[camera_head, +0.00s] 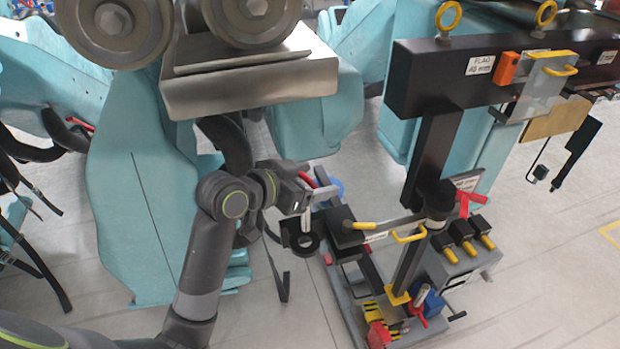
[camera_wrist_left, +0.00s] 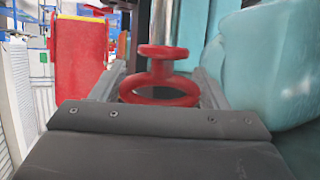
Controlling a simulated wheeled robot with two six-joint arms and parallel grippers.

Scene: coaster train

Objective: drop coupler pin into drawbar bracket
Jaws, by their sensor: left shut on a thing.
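My left gripper (camera_head: 318,188) is shut on the red coupler pin (camera_wrist_left: 162,86). A dark piece with a round, ring-like end (camera_head: 305,243), which looks like the drawbar bracket, is just below the gripper. My right gripper is not in view.
A dark beam (camera_head: 430,85) with yellow eyebolts stands to the right. Below it is a grey base (camera_head: 345,310) with black blocks, yellow handles and red parts. Teal train seats (camera_head: 150,215) stand close to my left arm. Pale floor (camera_head: 560,290) is clear at the right.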

